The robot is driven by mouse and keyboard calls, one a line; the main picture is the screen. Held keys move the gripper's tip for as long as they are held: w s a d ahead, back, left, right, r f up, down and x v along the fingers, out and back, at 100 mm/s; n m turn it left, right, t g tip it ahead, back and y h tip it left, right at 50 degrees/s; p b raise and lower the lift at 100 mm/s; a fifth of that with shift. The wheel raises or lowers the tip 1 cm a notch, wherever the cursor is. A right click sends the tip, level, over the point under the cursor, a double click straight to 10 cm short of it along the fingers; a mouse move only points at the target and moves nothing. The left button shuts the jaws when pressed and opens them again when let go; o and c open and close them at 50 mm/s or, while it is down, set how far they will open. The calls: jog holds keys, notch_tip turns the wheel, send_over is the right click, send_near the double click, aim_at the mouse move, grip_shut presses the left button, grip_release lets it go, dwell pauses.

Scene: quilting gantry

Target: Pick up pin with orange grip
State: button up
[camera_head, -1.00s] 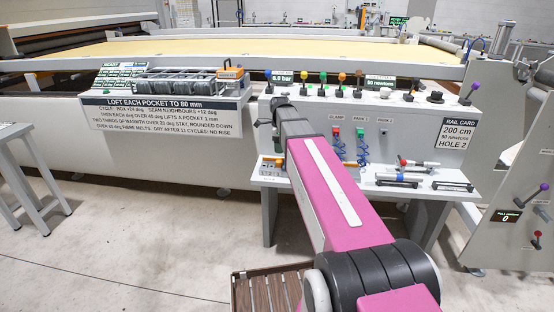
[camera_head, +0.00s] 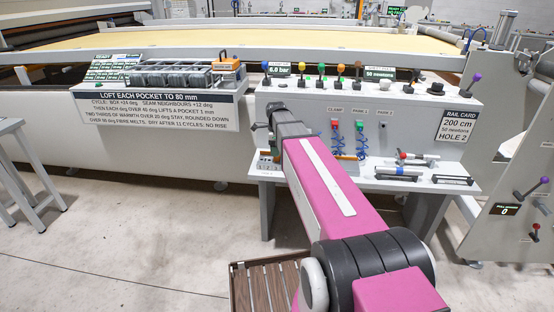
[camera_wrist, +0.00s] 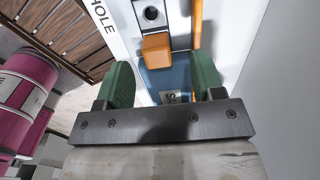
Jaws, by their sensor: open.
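In the wrist view an orange block (camera_wrist: 156,50), which looks like the pin's orange grip, lies just ahead of and between the green fingertips of my gripper (camera_wrist: 162,78). The fingers are apart, with nothing clasped between them. A blue surface lies below the orange block, and a dark round hole (camera_wrist: 152,14) is just beyond it. The pin's shaft cannot be made out. In the head view my gripper is down at the left end of the grey bench (camera_head: 360,184), largely hidden by my arm, and the pin cannot be made out there.
A second orange bar (camera_wrist: 197,24) runs beside my right finger. A grey wall fills the wrist view's right side. Red and blue tools (camera_head: 401,172) and a dark handle (camera_head: 453,180) lie on the bench's right. A slatted wooden crate (camera_head: 262,284) stands below.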

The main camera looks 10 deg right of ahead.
jog(key=f, duration=0.4)
jog(key=shift+s, duration=0.2)
jog(key=c, duration=1)
jog(key=shift+r, duration=0.1)
jog(key=shift+r, duration=0.8)
notch_tip(320, 180, up, 2)
jog(key=shift+r, duration=0.2)
jog(key=s+a+r, duration=0.7)
jog(key=s, duration=0.2)
jog(key=shift+s, duration=0.25)
jog(key=shift+f, duration=0.1)
jog(key=w+d+f, duration=0.1)
jog(key=w+d, duration=0.2)
jog(key=w, duration=0.7)
jog(key=shift+w+d+f, duration=0.25)
jog(key=shift+w, duration=0.05)
